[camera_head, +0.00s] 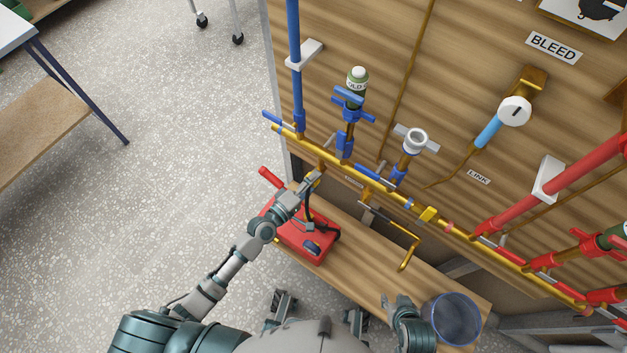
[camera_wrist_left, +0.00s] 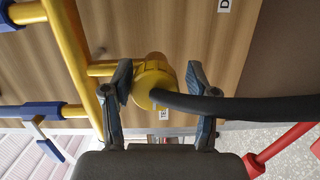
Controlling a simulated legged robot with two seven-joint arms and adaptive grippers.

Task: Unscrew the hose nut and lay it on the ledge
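The hose nut (camera_wrist_left: 150,83) is a yellow fitting at the end of a yellow stub pipe, with a black hose (camera_wrist_left: 235,108) coming out of it. My left gripper (camera_wrist_left: 160,85) has one finger on each side of the nut in the left wrist view. The left finger looks close to it or touching; a narrow gap shows at the right finger. In the head view my left gripper (camera_head: 316,179) is at the yellow pipe and mostly hides the nut. The wooden ledge (camera_head: 365,243) runs below the pipes. My right gripper (camera_head: 392,306) is low over the ledge, its fingers unclear.
A red pump box (camera_head: 290,238) stands on the ledge's left part. A clear bucket (camera_head: 452,318) stands at its right end. A yellow crank-shaped pipe (camera_head: 410,252) hangs over the ledge's middle. Blue valves (camera_head: 347,115) and red pipes (camera_head: 520,205) line the wooden panel.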

